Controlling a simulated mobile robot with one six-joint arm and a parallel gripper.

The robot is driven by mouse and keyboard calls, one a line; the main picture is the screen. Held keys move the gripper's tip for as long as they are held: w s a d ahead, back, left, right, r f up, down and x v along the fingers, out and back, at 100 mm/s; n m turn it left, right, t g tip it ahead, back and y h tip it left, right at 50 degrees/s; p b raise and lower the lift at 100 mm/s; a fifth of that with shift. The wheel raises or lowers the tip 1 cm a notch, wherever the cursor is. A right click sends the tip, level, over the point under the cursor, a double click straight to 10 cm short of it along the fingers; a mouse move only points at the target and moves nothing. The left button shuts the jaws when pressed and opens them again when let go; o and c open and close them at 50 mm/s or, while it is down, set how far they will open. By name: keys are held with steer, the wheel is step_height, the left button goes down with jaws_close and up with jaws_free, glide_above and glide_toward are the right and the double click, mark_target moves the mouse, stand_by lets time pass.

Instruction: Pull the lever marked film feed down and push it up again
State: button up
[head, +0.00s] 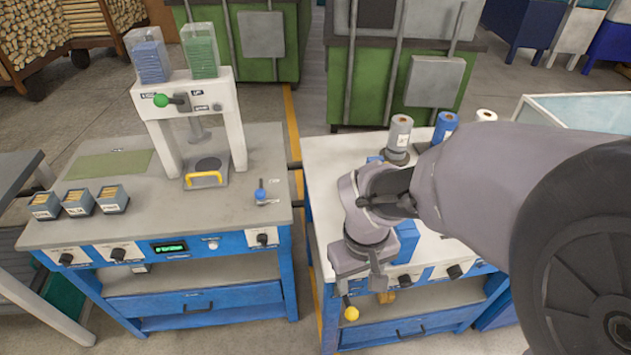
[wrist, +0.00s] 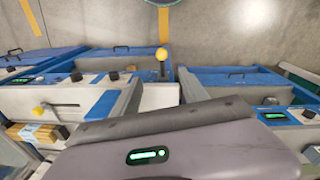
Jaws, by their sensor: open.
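A lever with a yellow ball (head: 351,313) sticks out at the front of the right-hand bench, low at its left end. A yellow ball on a stalk also shows in the wrist view (wrist: 161,54), near the top of the picture. No label that says film feed is readable, so I cannot tell for sure that this is that lever. My gripper (head: 360,285) is open, just above the yellow ball in the head view, and appears apart from it. Its fingertips are hard to make out in the head view, and its body fills the bottom of the wrist view.
The right-hand bench (head: 327,165) carries blue and grey rolls at its back, partly hidden by my arm. The left bench (head: 130,222) holds a press with a green-ball lever (head: 161,100) and a small blue-knobbed lever (head: 261,194). A narrow gap separates the benches.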

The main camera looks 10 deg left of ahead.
mark_target(352, 311)
steer(key=shift+n, duration=0.4)
steer(key=f+b, duration=0.2)
steer(key=f, duration=0.4)
steer(key=f+b, duration=0.3)
steer(key=f, duration=0.3)
steer(key=f+b, duration=0.3)
steer(key=f, duration=0.4)
steer(key=shift+w+d, duration=0.15)
steer(key=shift+w, duration=0.2)
jaws_close()
